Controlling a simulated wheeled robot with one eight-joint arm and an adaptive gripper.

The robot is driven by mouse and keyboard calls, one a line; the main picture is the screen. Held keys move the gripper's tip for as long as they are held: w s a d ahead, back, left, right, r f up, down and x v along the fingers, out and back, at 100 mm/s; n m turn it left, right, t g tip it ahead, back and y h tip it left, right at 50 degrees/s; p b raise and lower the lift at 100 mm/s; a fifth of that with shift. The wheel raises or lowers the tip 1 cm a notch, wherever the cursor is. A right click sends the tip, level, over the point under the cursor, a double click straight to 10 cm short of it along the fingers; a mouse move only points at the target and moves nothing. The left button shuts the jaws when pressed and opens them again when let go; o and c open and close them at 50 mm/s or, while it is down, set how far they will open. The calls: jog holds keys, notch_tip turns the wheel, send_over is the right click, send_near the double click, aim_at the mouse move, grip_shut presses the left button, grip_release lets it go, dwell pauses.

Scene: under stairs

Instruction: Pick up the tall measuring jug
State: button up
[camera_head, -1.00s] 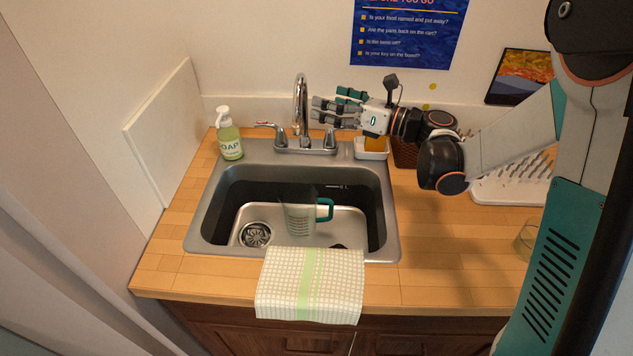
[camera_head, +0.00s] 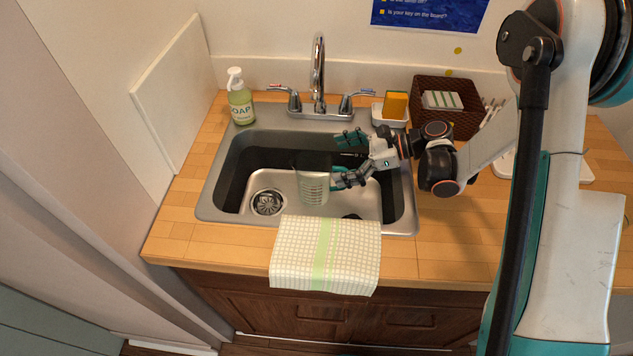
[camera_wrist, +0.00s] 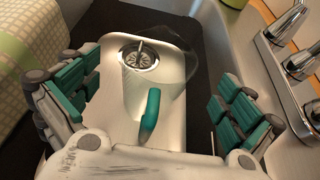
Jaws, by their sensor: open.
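The tall measuring jug (camera_head: 312,187) is clear with a teal handle and stands in the sink basin (camera_head: 268,183). In the wrist view the jug (camera_wrist: 134,92) lies between my fingers, with its teal handle (camera_wrist: 150,115) towards my palm. My gripper (camera_head: 343,160) is open at the right side of the jug, its fingers pointing left. Its teal finger pads also show in the wrist view (camera_wrist: 155,100), one on each side of the jug and apart from it. Part of the handle is hidden behind my fingers in the head view.
The faucet (camera_head: 318,75) stands behind the basin, with a soap bottle (camera_head: 240,104) at back left. A yellow sponge (camera_head: 395,104) and a wicker basket (camera_head: 460,122) are at back right. A checked towel (camera_head: 300,255) hangs over the front edge. A dark object lies in the basin's front right.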

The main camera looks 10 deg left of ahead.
aim_at(298, 169)
jog(key=shift+b+x, duration=1.05)
jog(key=shift+x, duration=2.2)
jog(key=shift+d+f, duration=0.1)
jog(key=shift+f, duration=0.05)
jog(key=c, duration=1.5)
jog(key=shift+o, duration=0.2)
notch_tip(298, 169, up, 10)
jog(key=p, duration=0.3)
jog(key=shift+w, duration=0.1)
